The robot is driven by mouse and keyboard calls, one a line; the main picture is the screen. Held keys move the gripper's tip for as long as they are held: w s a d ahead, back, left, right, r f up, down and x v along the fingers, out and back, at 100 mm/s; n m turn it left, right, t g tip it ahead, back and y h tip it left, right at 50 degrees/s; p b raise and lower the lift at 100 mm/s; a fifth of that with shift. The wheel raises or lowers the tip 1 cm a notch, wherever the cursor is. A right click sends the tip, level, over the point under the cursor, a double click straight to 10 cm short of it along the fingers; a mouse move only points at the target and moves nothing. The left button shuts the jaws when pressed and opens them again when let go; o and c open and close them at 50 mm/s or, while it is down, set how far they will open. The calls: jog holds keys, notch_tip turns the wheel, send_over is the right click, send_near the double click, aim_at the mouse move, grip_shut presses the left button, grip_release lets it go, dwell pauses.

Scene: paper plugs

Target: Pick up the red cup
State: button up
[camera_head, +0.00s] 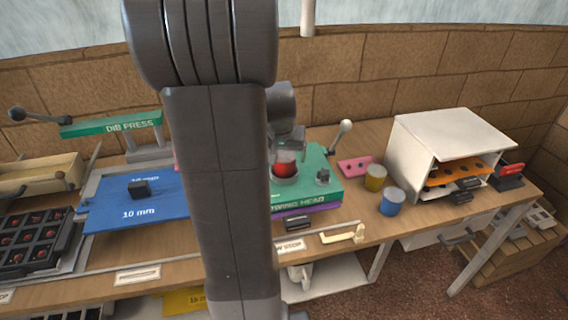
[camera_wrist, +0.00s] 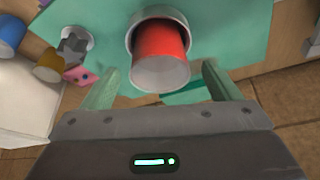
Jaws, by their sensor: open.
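The red cup (camera_wrist: 160,50) sits in a round pale holder (camera_wrist: 133,28) on a green block in the wrist view. Its pale round end faces the camera. It also shows in the head view (camera_head: 285,168), in its holder (camera_head: 286,181) on the green block (camera_head: 312,185). My gripper (camera_wrist: 158,83) is open, with one finger on each side of the cup's near end. The fingers look apart from the cup; the exact depth is unclear. In the head view my arm hides part of the block, and the fingers are hard to make out.
A yellow cup (camera_head: 375,178) and a blue cup (camera_head: 391,202) stand right of the green block. A white open-fronted box (camera_head: 410,160) is further right. A lever with a pale knob (camera_head: 346,124) rises behind the block. A blue board (camera_head: 115,205) lies on the left.

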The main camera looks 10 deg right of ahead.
jog(key=shift+x, duration=1.25)
jog(key=shift+c, duration=0.2)
jog(key=c, duration=1)
jog(key=shift+r, duration=0.1)
